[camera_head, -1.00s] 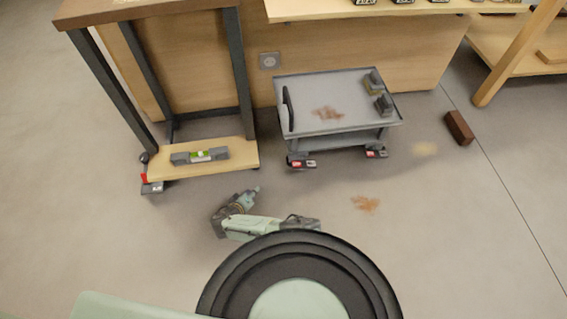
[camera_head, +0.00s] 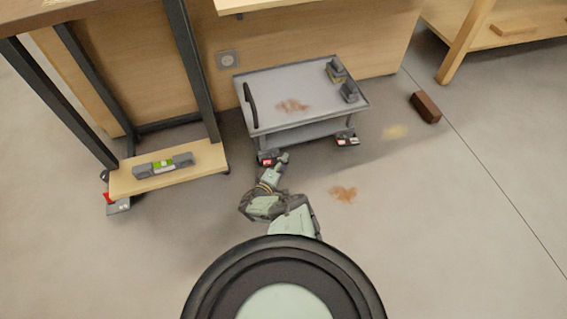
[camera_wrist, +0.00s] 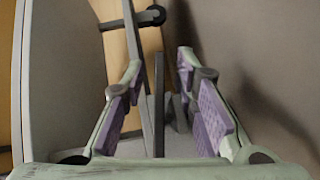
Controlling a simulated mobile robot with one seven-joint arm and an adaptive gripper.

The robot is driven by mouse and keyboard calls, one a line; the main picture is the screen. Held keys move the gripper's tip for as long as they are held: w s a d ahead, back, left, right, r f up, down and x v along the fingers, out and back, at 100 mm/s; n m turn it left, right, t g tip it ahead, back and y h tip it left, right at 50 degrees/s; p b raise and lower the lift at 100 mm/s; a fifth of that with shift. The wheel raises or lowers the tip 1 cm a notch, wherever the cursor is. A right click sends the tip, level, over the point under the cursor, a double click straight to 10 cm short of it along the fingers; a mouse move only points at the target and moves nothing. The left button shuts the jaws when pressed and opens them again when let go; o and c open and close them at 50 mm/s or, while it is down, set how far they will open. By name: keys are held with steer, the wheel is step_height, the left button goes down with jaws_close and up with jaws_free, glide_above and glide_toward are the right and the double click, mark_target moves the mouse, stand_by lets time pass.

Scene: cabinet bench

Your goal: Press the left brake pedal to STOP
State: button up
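A grey cart (camera_head: 300,95) stands on the floor with a brake pedal at each front caster. The left brake pedal (camera_head: 266,160) is dark with a red and white label. The right brake pedal (camera_head: 347,138) also has a red label; its wording is too small to read. My gripper (camera_head: 283,157) is right beside the left pedal and partly covers it; contact cannot be told. In the wrist view my gripper (camera_wrist: 160,65) has its purple-padded fingers apart, with a dark upright post and grey parts showing between them. No pedal can be made out clearly there.
A bench frame (camera_head: 190,80) at the left has a low shelf holding a spirit level (camera_head: 162,165), and a red lever with a grey pedal (camera_head: 118,205) at its foot. A brown block (camera_head: 425,107) lies at the right.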

steer(key=shift+w+d, duration=0.2)
steer(key=shift+w, duration=0.3)
jaws_close()
steer(key=shift+f, duration=0.1)
